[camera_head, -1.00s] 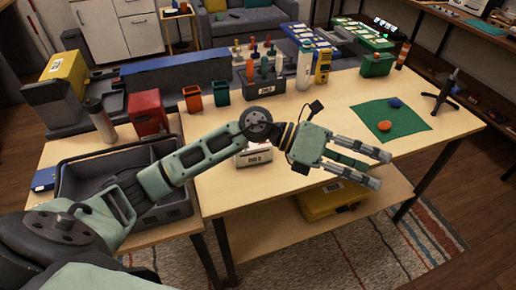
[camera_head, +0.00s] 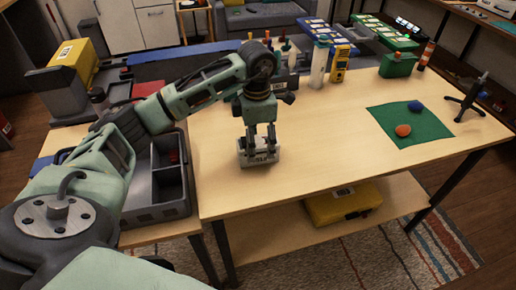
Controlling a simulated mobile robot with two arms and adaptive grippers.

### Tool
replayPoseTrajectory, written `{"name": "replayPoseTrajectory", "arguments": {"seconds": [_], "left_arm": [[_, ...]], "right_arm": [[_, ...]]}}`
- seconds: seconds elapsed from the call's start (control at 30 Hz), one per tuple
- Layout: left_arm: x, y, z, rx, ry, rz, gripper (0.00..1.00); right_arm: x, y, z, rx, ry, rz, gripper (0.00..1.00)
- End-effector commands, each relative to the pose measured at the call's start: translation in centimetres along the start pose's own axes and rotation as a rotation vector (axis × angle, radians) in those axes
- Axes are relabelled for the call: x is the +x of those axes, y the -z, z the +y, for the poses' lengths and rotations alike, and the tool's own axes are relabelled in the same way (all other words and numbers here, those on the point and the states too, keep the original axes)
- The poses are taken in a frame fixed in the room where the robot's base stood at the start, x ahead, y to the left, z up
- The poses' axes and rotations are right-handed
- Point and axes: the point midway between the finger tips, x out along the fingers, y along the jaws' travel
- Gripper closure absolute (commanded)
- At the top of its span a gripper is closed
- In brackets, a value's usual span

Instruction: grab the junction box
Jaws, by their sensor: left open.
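The junction box (camera_head: 258,158) is a small white box with a dark-lettered label. It sits on the wooden table (camera_head: 330,160) near its front left part. My left gripper (camera_head: 258,140) points straight down over it, with one finger at each side of its top. The fingers are open and low at the box; I cannot tell whether they touch it. The box's back is hidden by the gripper. My right gripper is not in view.
A dark divided tray (camera_head: 160,212) stands left of the table, partly behind my arm. A green mat (camera_head: 425,135) with an orange and a blue lump lies at right. Tools and bottles line the back. The table's middle is clear.

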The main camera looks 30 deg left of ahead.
Motion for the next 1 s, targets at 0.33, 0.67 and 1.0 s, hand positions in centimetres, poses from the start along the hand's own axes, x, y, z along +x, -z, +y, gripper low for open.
{"name": "replayPoseTrajectory", "arguments": {"seconds": [0.33,0.67,1.0], "left_arm": [[3.8,-0.2,0.1,0.000,0.001,0.000,0.33],[3.8,-0.2,0.1,0.000,0.001,-0.001,0.45],[3.8,-0.2,0.1,0.000,0.001,-0.001,0.75]], "right_arm": [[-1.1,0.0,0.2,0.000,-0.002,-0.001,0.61],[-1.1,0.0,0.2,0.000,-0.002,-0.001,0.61],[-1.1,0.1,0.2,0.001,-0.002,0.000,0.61]]}}
